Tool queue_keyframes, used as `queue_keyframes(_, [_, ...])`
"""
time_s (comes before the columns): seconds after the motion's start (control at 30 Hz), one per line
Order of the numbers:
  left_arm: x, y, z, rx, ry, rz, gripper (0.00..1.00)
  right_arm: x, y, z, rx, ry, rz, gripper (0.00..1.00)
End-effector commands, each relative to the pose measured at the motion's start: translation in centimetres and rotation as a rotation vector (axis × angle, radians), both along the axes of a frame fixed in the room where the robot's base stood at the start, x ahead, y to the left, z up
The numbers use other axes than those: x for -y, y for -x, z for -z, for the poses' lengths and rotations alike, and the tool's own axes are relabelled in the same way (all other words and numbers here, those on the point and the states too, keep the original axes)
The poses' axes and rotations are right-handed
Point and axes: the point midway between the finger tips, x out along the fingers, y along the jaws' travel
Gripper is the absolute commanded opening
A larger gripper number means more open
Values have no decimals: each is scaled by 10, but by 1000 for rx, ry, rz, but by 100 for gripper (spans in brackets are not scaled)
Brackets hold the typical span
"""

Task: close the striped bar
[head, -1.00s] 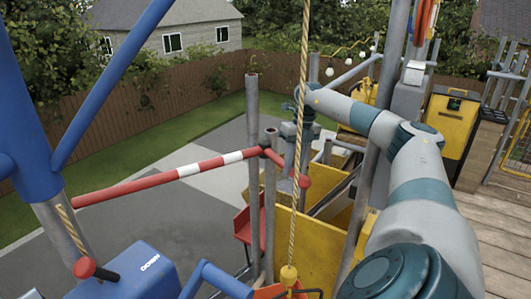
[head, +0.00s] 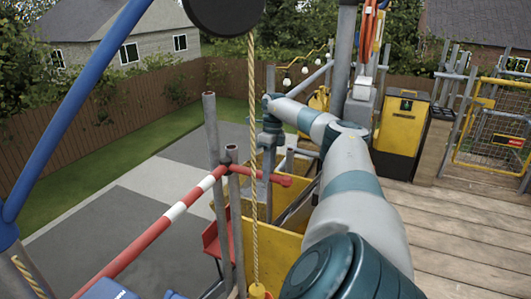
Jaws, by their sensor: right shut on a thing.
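The red-and-white striped bar (head: 174,211) slants from the lower left up to two grey upright posts, the taller (head: 213,150) and the shorter (head: 236,210). It meets the shorter post near its top, and a red end piece (head: 285,181) sticks out on the right. My right arm reaches in from the lower right. My right gripper (head: 268,162) points down beside the posts, just above the red end piece, and is shut on the bar's red end; its fingertips are partly hidden. My left gripper is out of view.
A yellow rope (head: 254,190) hangs in front of the posts. A yellow bin (head: 283,240) and a red seat (head: 215,240) stand behind them. A blue tube (head: 85,95) is at left. A wooden deck (head: 455,235) lies right; grey paving (head: 95,225) is open beyond the bar.

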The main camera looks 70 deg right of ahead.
Motion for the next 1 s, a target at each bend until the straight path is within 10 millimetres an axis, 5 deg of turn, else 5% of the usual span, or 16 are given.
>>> queue_keyframes(0.27, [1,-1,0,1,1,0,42,3,0,-3,5,9,0,0])
queue_keyframes(0.3, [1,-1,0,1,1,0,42,3,0,-3,5,9,0,33])
queue_keyframes(0.37, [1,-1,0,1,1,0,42,3,0,-3,4,8,0,42])
queue_keyframes(1.0, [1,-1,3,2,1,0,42,4,-1,-15,6,4,0,42])
